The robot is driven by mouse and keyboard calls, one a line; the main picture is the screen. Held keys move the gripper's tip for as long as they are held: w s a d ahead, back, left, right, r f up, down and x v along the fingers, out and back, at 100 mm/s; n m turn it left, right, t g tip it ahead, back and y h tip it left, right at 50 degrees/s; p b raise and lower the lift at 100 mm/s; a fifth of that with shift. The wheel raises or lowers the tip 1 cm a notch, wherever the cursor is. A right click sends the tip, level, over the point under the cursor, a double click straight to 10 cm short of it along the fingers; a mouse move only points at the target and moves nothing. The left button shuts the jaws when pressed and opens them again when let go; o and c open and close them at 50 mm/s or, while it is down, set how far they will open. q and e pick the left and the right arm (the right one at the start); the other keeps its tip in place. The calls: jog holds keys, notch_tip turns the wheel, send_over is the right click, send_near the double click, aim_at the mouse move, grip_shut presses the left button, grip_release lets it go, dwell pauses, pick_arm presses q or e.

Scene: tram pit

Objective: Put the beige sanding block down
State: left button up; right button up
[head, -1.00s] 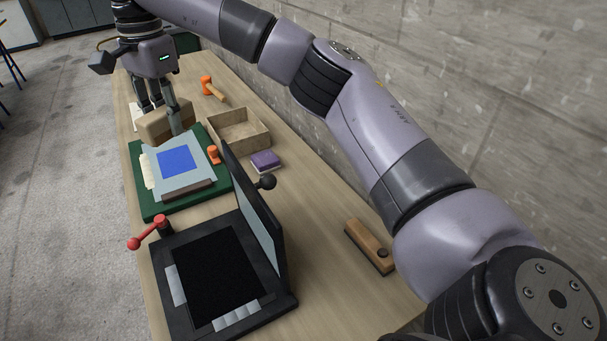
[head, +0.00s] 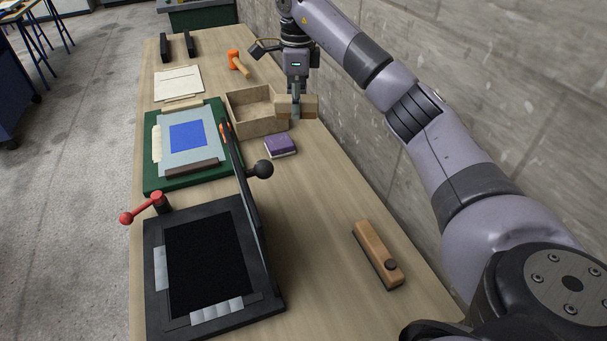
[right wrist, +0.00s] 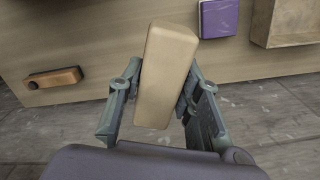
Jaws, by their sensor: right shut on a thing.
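The beige sanding block (head: 309,103) is between the fingers of my right gripper (head: 296,109), beside the wall-side edge of the wooden tray in the head view. The right wrist view shows the beige block (right wrist: 166,72) pinched between both fingers, its long side running away from the palm. The block appears raised, with the table behind it in the right wrist view. Whether its underside touches anything is hidden. My left gripper is not in view.
An open wooden tray (head: 258,129) and a purple block (head: 280,145) are close by. A mallet (head: 238,62), a green-based press with a blue square (head: 188,136), a black hinged frame (head: 160,226) and a wooden brush (head: 376,252) share the table. Clear tabletop (head: 325,190) lies in front.

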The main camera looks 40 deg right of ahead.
jog(key=p, duration=0.2)
send_over(298, 177)
notch_tip(298, 177, down, 15)
jog(key=shift+f, duration=0.6)
notch_tip(298, 177, down, 3)
jog(key=shift+f, duration=0.2)
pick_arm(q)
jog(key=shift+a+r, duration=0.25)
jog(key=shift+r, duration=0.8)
pick_arm(e)
jog(key=shift+w+f, duration=0.1)
jog(key=shift+f, duration=0.15)
jog(key=o, duration=1.2)
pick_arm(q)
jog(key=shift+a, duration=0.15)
